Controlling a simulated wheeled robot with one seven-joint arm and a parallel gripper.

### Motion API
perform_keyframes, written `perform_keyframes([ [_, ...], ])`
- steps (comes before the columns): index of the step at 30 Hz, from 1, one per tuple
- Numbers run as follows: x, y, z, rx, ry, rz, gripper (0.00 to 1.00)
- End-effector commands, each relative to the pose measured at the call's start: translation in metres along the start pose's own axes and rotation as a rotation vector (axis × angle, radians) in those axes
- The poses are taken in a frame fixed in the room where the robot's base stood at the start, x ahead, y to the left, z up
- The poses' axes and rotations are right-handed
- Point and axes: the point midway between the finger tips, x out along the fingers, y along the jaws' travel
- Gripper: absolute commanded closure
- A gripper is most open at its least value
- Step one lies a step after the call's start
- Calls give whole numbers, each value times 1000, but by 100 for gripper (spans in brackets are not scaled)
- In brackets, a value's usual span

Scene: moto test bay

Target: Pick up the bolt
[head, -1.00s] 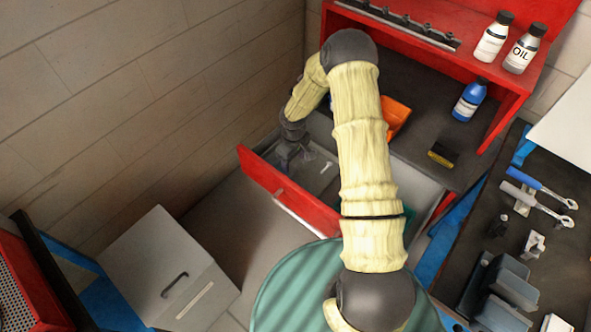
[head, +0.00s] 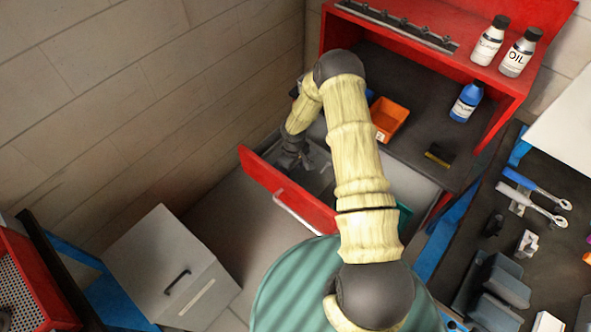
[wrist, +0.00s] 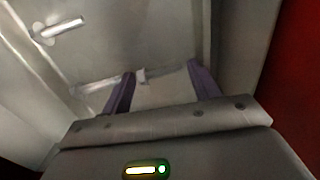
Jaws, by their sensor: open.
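A pale metal bolt (wrist: 62,28) lies on the grey floor of the open drawer (head: 318,212), in the upper left of the wrist view. My gripper (wrist: 161,72) is open and points down into the drawer. The bolt is to the left of both fingers, outside the gap between them. A pale, thin strip crosses behind the fingertips; I cannot tell what it is. In the head view, my gripper (head: 292,158) is inside the drawer near its left end, and I cannot make out the bolt clearly there.
The drawer's red front and grey walls enclose my gripper closely. An orange bin (head: 388,120), a blue bottle (head: 466,103) and a black-and-yellow block (head: 438,155) stand on the bench. A grey box (head: 172,268) is at the lower left.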

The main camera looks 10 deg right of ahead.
Motion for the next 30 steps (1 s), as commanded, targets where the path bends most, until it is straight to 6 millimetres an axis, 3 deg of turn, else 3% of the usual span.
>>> perform_keyframes([
  [2, 0, 0, 0, 0, 0, 0, 39],
  [7, 0, 0, 0, 0, 0, 0, 72],
  [20, -3, 0, 0, 1, 1, 1, 73],
  [26, -21, 1, 0, 2, 2, 2, 73],
  [30, -44, 1, -1, 2, 4, 2, 73],
])
